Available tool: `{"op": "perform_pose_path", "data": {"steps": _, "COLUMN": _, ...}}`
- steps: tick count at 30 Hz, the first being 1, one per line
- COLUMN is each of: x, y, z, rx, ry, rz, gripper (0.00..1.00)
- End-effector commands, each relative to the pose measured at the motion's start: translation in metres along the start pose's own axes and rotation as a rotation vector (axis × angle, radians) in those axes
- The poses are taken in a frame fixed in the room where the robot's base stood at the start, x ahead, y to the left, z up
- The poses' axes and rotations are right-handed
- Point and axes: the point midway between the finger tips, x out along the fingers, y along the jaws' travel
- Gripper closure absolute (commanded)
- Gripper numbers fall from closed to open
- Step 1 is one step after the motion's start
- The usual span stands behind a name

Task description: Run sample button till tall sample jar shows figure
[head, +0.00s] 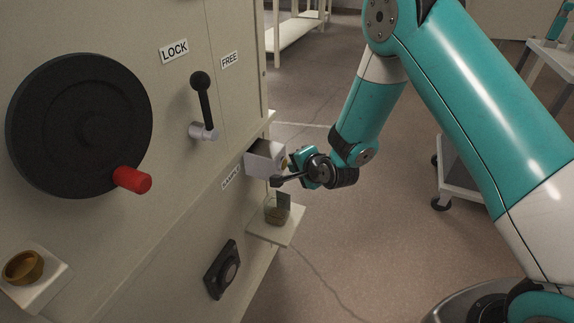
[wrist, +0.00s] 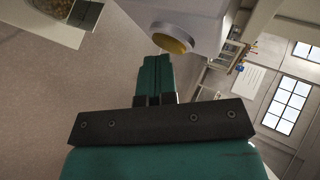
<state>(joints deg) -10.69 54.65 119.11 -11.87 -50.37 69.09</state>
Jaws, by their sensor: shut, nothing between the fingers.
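The sample button (head: 285,162) is a yellow disc on the end face of a pale box (head: 264,158) beside the SAMPLE label. It also shows in the wrist view (wrist: 173,45). My gripper (wrist: 157,60) is shut and empty, its teal fingertips just short of the button in the wrist view; I cannot tell whether they touch it. In the head view my gripper (head: 297,156) is right of the box. The clear sample jar (head: 276,212) stands on a small shelf below, with yellowish-brown contents low in it. A dark plate (head: 284,199) is at its upper part; no figure is readable.
A brown bowl (head: 24,267) sits lower left. Open floor lies right of the jar shelf (head: 287,232).

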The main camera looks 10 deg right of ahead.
Motion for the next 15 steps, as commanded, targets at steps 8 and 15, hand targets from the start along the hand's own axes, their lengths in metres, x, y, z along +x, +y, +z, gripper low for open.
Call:
{"op": "perform_pose_path", "data": {"steps": 8, "x": -0.0012, "y": 0.0009, "z": -0.0007, "rx": 0.001, "ry": -0.001, "rz": -0.001, "gripper": 1.00}}
{"op": "perform_pose_path", "data": {"steps": 15, "x": -0.0095, "y": 0.0078, "z": -0.0071, "rx": 0.002, "ry": 0.000, "rz": 0.001, "gripper": 1.00}}
